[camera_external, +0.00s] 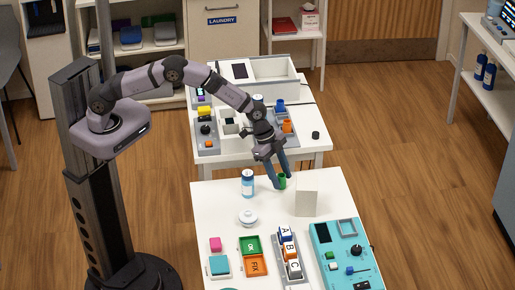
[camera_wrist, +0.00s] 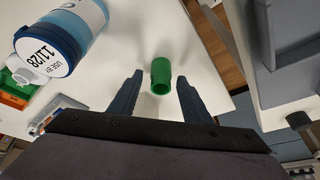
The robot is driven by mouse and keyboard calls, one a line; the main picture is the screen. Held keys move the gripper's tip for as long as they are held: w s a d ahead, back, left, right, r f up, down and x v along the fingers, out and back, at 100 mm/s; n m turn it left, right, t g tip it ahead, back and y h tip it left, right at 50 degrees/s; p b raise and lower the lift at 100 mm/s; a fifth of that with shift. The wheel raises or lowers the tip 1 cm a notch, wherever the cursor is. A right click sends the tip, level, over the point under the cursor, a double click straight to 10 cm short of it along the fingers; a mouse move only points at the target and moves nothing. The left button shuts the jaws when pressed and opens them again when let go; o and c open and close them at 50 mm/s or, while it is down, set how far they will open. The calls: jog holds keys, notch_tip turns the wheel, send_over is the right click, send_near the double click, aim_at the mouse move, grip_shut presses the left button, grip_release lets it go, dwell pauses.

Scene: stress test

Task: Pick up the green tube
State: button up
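The green tube (camera_wrist: 161,76) stands near the edge of the white table in the wrist view, with its open end showing. In the external view the green tube (camera_external: 282,181) is small and partly hidden by my fingers. My gripper (camera_wrist: 157,88) is open. Its two dark blue fingers lie on either side of the tube in the picture, with gaps between them and it. In the external view my gripper (camera_external: 279,184) points down at the tube's place on the table. I cannot tell how far the fingertips are above the table.
A blue-and-white bottle (camera_external: 247,184) stands left of the tube. An upright beige panel (camera_external: 306,197) stands close on its right. A white lidded dish (camera_external: 248,217), colored trays (camera_external: 251,246), lettered blocks (camera_external: 289,250) and a teal control panel (camera_external: 344,255) occupy the table's front.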

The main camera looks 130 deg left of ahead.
jog(key=c, duration=0.9)
jog(key=shift+o, duration=0.2)
notch_tip(320, 180, up, 10)
jog(key=b, duration=0.3)
